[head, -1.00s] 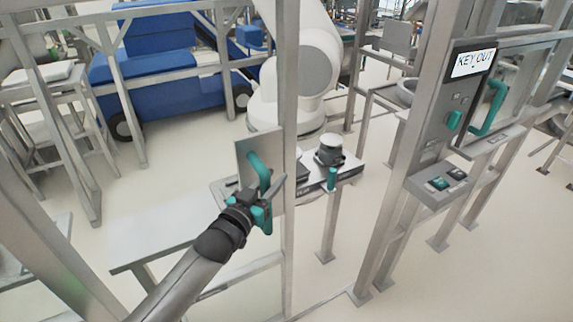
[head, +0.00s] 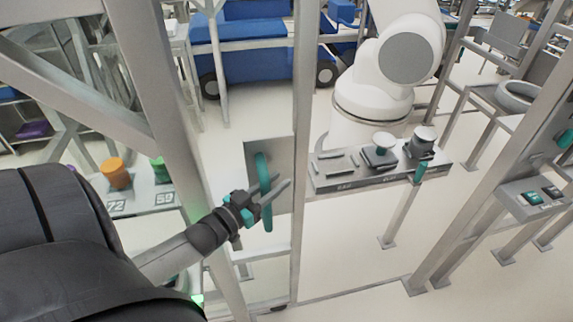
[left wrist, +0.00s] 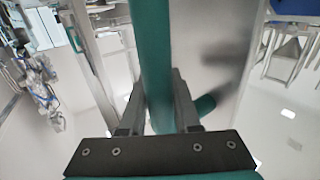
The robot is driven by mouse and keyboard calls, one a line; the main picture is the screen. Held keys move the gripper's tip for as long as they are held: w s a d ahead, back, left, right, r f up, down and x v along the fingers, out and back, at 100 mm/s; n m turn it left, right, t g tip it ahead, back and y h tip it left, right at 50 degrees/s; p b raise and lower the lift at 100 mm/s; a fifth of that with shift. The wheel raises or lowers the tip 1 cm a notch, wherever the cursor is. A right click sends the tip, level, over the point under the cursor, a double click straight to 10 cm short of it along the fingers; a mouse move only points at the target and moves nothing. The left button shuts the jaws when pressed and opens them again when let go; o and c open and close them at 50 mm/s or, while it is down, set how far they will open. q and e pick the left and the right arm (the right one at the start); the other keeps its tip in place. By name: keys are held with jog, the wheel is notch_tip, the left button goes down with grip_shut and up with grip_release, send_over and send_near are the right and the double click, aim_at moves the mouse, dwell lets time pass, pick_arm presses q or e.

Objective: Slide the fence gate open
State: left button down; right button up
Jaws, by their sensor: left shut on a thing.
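The fence gate is a grey metal frame with an upright post (head: 301,130) and a flat plate (head: 283,155). A teal handle (head: 264,168) is fixed to that plate. My left gripper (head: 268,196) comes in from the left and is shut on the handle. In the left wrist view the handle (left wrist: 152,55) runs between the two fingers of my left gripper (left wrist: 158,105). My right gripper does not show.
A fixed post (head: 455,180) with a button box (head: 533,198) stands at the right, with an open gap between it and the gate. A white robot arm (head: 385,70) and a grey tool bench (head: 370,178) stand behind the fence. A thick fence post (head: 165,110) is at the left.

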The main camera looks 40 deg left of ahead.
pick_arm(q)
jog(key=shift+s+a, duration=0.35)
jog(key=shift+s, duration=0.05)
jog(key=c, duration=0.6)
grip_release()
jog(key=s, duration=1)
jog(key=s+a+b, duration=0.1)
jog(key=s, duration=0.4)
jog(key=shift+s, duration=0.1)
